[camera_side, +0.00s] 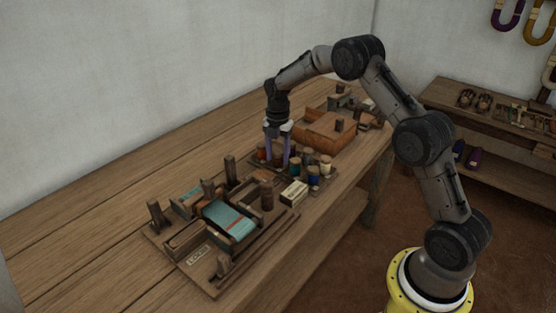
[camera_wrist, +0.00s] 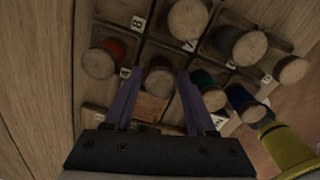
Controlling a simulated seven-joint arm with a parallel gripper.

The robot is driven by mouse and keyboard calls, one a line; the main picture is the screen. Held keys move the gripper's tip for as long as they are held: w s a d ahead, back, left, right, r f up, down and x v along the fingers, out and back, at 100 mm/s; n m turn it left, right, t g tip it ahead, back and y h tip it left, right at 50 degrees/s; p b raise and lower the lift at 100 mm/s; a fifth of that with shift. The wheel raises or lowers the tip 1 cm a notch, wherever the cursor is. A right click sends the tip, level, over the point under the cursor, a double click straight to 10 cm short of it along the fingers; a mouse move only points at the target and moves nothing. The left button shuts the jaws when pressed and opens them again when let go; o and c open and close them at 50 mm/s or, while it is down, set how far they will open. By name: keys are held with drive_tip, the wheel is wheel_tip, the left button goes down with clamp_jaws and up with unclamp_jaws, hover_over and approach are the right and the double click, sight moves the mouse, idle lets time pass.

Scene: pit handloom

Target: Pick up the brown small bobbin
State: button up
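The brown small bobbin appears to be the dark one (camera_wrist: 158,83) with a round wooden top, standing in the rack in the wrist view. My gripper (camera_wrist: 160,77) is open over it, with one purple finger to its left and one to its right. Contact between fingers and bobbin cannot be told. In the side view my gripper (camera_side: 277,161) points down among the bobbins, and its fingers partly hide those behind them.
Close by in the rack are an orange-red bobbin (camera_wrist: 104,58), a teal one (camera_wrist: 208,90) and a blue one (camera_wrist: 244,103). A loom model (camera_side: 228,219) stands at the left front. An orange-brown box (camera_side: 322,133) stands behind the rack. Bare tabletop (camera_side: 90,215) lies to the left.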

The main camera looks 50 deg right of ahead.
clamp_jaws()
drive_tip(key=shift+r, duration=0.1)
